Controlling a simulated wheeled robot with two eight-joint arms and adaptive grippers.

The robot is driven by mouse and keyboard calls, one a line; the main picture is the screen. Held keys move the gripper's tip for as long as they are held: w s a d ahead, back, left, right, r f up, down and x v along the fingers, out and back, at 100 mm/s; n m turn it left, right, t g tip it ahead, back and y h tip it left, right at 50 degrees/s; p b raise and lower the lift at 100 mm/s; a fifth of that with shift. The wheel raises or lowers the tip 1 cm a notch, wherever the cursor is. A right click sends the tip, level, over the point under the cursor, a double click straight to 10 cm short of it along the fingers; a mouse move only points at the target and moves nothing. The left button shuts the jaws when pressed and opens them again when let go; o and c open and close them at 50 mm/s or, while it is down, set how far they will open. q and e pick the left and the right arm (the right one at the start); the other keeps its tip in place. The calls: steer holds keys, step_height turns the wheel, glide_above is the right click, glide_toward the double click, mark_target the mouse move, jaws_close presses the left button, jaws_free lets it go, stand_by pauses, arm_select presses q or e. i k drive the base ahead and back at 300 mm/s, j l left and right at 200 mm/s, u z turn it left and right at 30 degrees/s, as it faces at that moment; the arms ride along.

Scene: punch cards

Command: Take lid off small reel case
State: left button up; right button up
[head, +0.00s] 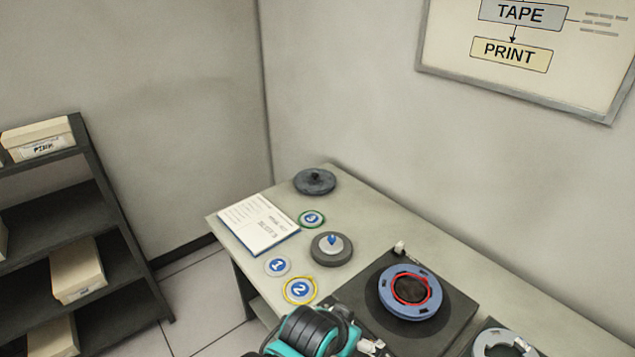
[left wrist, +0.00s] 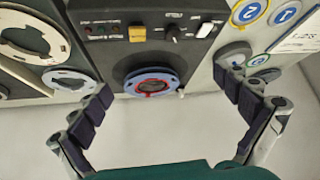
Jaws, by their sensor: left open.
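A round dark grey case (head: 331,251) with a blue pointed knob on top stands on the table, between the numbered discs and the machine. Farther back, a flatter dark grey round piece (head: 315,182) with a dark knob lies near the table's far corner. I cannot tell for certain which of them is the small reel case. My left gripper (left wrist: 165,82) is open and empty in the left wrist view, its dark-padded fingers spread wide. In the head view my teal arm comes in at the bottom, and the fingertips are not clearly seen. My right gripper is not in view.
A blue reel (head: 385,292) with a red ring sits on a dark machine (head: 461,310). Numbered discs (head: 277,266) and a white notepad (head: 259,223) lie on the table (head: 352,217). A shelf (head: 100,190) with boxes stands at the left.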

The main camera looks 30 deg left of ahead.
mark_target(315, 181)
steer(key=j, duration=0.5)
steer(key=k+j+z, duration=0.1)
steer(key=j, duration=0.85)
steer(key=k+j+z, duration=0.15)
steer(key=j, duration=0.8)
steer(key=i+j, duration=0.15)
steer(key=j, duration=0.2)
steer(key=i+j+z, duration=0.1)
steer(key=j, duration=0.25)
steer(key=i+j+z, duration=0.1)
steer(key=j, duration=0.3)
steer(key=i+j, duration=0.2)
steer(key=j, duration=0.15)
steer(key=i+j+z, duration=0.1)
steer(key=j, duration=0.3)
steer(key=i, duration=0.05)
